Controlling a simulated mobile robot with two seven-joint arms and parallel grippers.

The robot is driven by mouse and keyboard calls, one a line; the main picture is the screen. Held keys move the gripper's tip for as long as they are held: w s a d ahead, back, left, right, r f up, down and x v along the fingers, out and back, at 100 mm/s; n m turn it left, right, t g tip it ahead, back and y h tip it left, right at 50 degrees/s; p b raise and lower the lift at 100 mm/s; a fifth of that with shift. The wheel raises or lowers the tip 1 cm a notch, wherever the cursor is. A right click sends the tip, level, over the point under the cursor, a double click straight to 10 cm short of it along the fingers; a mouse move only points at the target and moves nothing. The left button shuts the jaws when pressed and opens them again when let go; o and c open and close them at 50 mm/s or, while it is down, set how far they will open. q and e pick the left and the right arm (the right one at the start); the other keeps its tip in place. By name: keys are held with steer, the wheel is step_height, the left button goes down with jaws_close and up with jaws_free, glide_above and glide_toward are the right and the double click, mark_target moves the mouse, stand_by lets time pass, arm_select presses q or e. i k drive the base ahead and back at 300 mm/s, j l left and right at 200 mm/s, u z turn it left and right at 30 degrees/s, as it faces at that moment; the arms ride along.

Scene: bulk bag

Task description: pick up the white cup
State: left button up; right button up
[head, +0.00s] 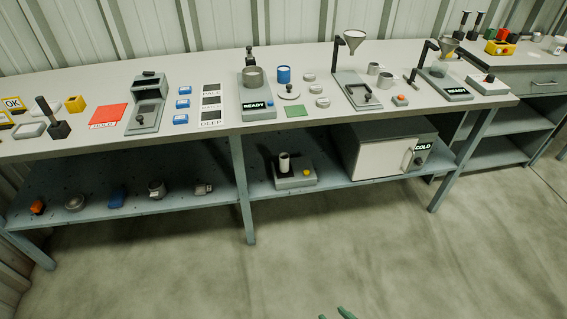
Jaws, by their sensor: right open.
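Two small pale mugs stand on the long bench right of centre. One mug (374,68) is a little behind the other mug (385,80); both look whitish-grey. A small white object (558,46) at the far right edge is partly cut off, and I cannot tell if it is a cup. A white cylinder (284,163) stands on a grey device on the lower shelf. My right gripper (338,314) shows only as green fingertips at the bottom edge, open and apart, far in front of the bench. My left gripper is not in view.
The bench (330,125) holds funnel stands, a blue cup (284,74), white discs and READY-marked devices. A COLD-marked box (385,155) sits on the lower shelf. A second bench (543,78) adjoins at right. The concrete floor (330,245) in front is clear.

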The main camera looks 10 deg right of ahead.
mark_target(284, 157)
steer(key=i+j+z, duration=0.1)
steer(key=i+j, duration=0.65)
